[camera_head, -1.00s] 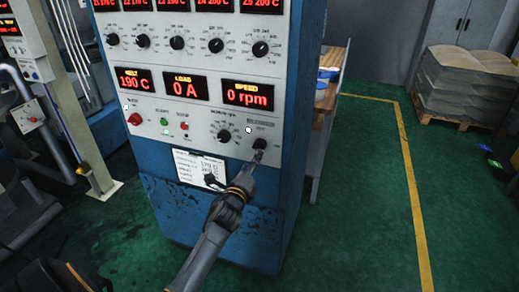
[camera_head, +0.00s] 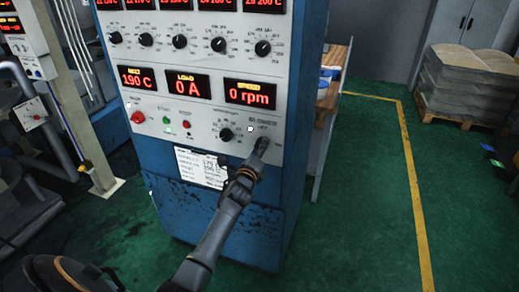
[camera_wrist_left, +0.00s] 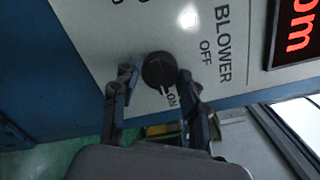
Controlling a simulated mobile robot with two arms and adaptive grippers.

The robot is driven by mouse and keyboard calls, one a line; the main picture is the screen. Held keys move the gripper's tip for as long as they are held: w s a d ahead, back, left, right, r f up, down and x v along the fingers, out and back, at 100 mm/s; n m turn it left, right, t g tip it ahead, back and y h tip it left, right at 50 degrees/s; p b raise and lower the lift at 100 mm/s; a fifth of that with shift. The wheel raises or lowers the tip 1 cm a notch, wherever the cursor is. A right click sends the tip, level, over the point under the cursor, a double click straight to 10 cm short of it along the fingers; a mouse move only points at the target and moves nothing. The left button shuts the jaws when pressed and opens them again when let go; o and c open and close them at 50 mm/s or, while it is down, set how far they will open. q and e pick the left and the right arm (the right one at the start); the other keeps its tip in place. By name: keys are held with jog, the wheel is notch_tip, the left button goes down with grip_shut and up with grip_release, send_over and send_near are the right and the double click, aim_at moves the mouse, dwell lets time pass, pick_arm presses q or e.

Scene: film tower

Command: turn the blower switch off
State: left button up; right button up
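The blower switch is a round black knob (camera_wrist_left: 158,72) on the white panel, under the lettering BLOWER and OFF. In the left wrist view its white pointer mark is turned toward the ON lettering. My left gripper (camera_wrist_left: 157,78) is open, with one finger on each side of the knob. The right-hand finger is very close to it; I cannot tell if it touches. In the head view my left gripper (camera_head: 258,158) is at the panel's lower right and mostly covers the knob. A white lamp (camera_head: 250,129) beside the switch is lit. My right gripper is not in view.
The blue control cabinet (camera_head: 170,212) carries other knobs, buttons and red displays reading 190 C, 0 A and 0 rpm. A paper sheet (camera_head: 201,168) hangs below. A wooden shelf (camera_head: 330,92) stands behind right.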

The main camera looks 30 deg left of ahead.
pick_arm(q)
jog(key=c, duration=0.6)
jog(key=shift+o, duration=0.2)
jog(key=shift+n, duration=0.3)
jog(key=n+p, duration=0.2)
jog(key=n, duration=0.6)
jog(key=n+h+p, duration=0.1)
jog(key=n+p, duration=0.1)
jog(key=n, duration=0.6)
jog(key=shift+a+g, duration=0.1)
jog(key=shift+g, duration=0.2)
jog(key=shift+n, duration=0.4)
